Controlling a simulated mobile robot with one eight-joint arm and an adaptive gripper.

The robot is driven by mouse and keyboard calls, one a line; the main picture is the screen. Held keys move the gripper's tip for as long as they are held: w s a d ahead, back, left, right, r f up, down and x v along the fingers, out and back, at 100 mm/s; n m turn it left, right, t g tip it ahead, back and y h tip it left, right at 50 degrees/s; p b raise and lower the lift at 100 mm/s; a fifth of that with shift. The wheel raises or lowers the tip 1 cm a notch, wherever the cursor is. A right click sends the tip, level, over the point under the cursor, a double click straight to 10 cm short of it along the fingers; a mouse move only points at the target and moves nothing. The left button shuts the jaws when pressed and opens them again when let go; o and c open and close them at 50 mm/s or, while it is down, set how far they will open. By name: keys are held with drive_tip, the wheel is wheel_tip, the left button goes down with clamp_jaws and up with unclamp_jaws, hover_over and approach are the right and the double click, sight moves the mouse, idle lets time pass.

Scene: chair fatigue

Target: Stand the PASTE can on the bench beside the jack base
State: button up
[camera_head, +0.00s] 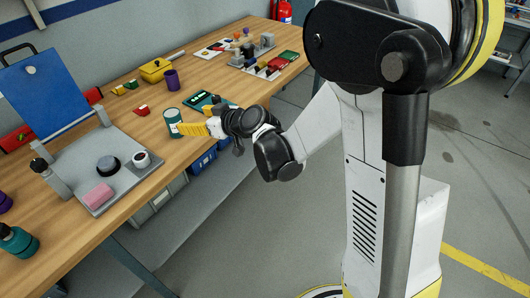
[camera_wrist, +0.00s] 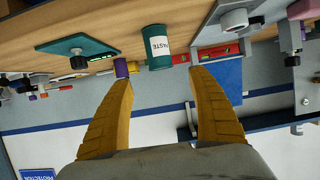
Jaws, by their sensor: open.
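The PASTE can (camera_head: 172,117) is teal with a white label. It appears upright at the bench's front edge; whether its base touches the bench is unclear. It also shows in the wrist view (camera_wrist: 158,58), where the scene is upside down. My gripper (camera_wrist: 160,78) has its yellow fingers spread, with the can in the gap near the fingertips and no clear contact. In the head view my gripper (camera_head: 186,129) reaches in from the right. A grey plate (camera_head: 128,180) left of the can carries a black round knob, a small white-and-dark cylinder and a pink block. I cannot tell which part is the jack base.
A green-teal tray (camera_head: 200,102) lies just behind the can. A purple cup (camera_head: 172,79), a yellow box (camera_head: 156,70) and a red piece (camera_head: 142,111) stand farther back. A blue panel (camera_head: 45,90) rises behind the plate. Bare wood lies between plate and can.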

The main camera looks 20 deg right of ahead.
drive_tip(key=s+d+r+m+g+h, duration=0.1)
drive_tip(key=s+d+m+h, duration=0.1)
drive_tip(key=s+d, duration=0.3)
drive_tip(key=s+d+r+m+g+h, duration=0.1)
drive_tip(key=s+d, duration=0.4)
drive_tip(key=s, duration=0.9)
drive_tip(key=s+d+r+m+g+h, duration=0.2)
drive_tip(key=s+d+m+h, duration=0.1)
drive_tip(key=s, duration=0.7)
drive_tip(key=shift+d+r+m+h, duration=0.15)
drive_tip(key=shift+d+m+h, duration=0.15)
drive_tip(key=shift+d+h, duration=0.6)
